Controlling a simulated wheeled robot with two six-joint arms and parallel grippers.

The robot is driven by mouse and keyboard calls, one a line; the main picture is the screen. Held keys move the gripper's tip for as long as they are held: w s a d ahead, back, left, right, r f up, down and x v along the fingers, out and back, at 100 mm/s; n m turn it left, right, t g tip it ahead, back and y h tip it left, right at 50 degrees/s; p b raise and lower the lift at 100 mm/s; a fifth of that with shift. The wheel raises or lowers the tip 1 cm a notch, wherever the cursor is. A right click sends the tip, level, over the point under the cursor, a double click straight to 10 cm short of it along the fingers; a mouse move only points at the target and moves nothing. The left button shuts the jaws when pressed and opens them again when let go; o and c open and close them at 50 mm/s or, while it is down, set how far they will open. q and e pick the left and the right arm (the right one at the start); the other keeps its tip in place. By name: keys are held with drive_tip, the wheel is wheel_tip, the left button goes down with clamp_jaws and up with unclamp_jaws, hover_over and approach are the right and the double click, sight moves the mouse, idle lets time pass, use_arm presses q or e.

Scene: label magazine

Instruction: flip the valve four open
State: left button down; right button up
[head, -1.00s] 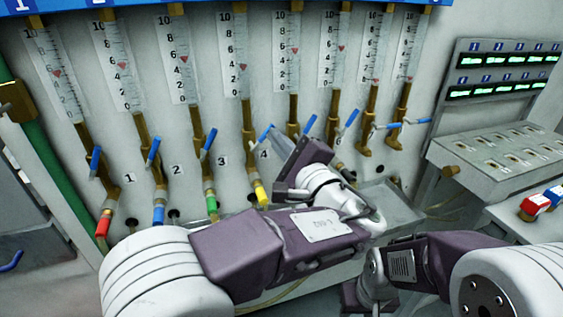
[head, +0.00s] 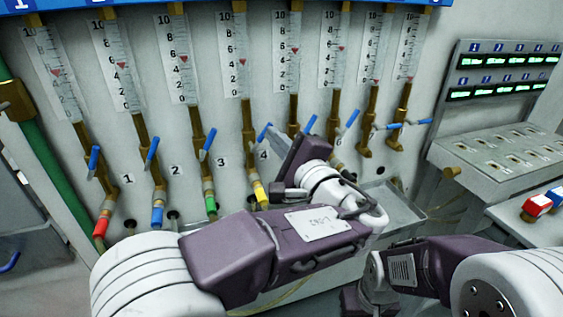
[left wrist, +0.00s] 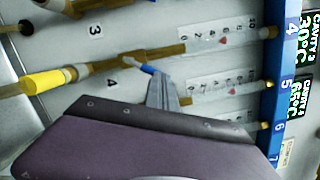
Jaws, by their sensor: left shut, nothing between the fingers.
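Valve four is the brass valve above the yellow hose fitting (head: 260,193), with its blue lever (head: 263,134) tilted up to the right beside the printed 4. In the left wrist view, the blue lever (left wrist: 147,69) lies right at the tips of my left gripper (left wrist: 160,85). The fingers are closed together with nothing between them; whether they touch the lever I cannot tell.
Similar blue-levered valves stand on both sides, with valve three's lever (head: 207,140) close at left and another lever (head: 310,124) just behind my left gripper. Scaled flow tubes (head: 237,40) rise above. A sloped control panel (head: 505,150) stands at the right.

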use_arm(q)
drive_tip(key=shift+a+r+n+b, duration=0.15)
drive_tip(key=shift+n+b, duration=0.15)
drive_tip(key=shift+n, duration=0.2)
use_arm(e)
drive_tip(key=shift+f, duration=0.3)
idle(0.6)
